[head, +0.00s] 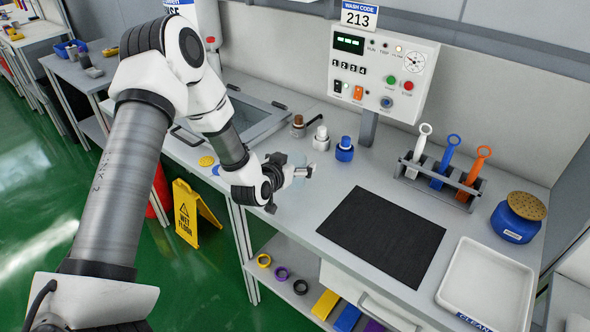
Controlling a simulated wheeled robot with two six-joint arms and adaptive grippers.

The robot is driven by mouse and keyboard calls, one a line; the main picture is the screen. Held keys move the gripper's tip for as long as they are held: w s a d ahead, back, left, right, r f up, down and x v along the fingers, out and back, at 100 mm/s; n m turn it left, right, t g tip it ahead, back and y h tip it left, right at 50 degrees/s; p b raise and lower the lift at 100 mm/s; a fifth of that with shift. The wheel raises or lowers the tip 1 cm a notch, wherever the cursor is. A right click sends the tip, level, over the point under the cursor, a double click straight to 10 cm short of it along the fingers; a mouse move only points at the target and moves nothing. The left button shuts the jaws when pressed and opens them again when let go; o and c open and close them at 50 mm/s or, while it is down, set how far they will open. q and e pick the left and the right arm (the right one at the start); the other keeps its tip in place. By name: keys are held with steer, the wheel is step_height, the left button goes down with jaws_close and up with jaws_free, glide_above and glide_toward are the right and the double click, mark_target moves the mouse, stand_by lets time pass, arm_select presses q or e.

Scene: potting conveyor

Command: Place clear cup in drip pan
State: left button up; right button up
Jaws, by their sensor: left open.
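My left gripper (304,171) is open above the front left part of the bench, its fingers pointing right. A faint, see-through round shape, apparently the clear cup (298,157), shows right at the fingers. Its outline is hard to make out, and I cannot tell whether the fingers touch it. A shallow white tray (450,290) with a label reading CLEAN stands at the bench's right end, well away from the gripper. No label names a drip pan, so I cannot tell if this tray is it. My right gripper is not in view.
A black mat (382,237) lies bare mid-bench. Small bottles with brown, white and blue (344,149) tops stand behind the gripper. A brush rack (411,181) and a blue pot (516,219) stand back right.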

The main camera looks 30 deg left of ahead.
arm_select(q)
steer(key=shift+w+f, duration=0.25)
steer(key=shift+w, duration=0.15)
steer(key=shift+s+r, duration=0.2)
steer(key=shift+s, duration=0.05)
steer(key=shift+c, duration=0.4)
steer(key=shift+s, duration=0.1)
steer(key=c, duration=1.2)
steer(key=shift+o, duration=0.2)
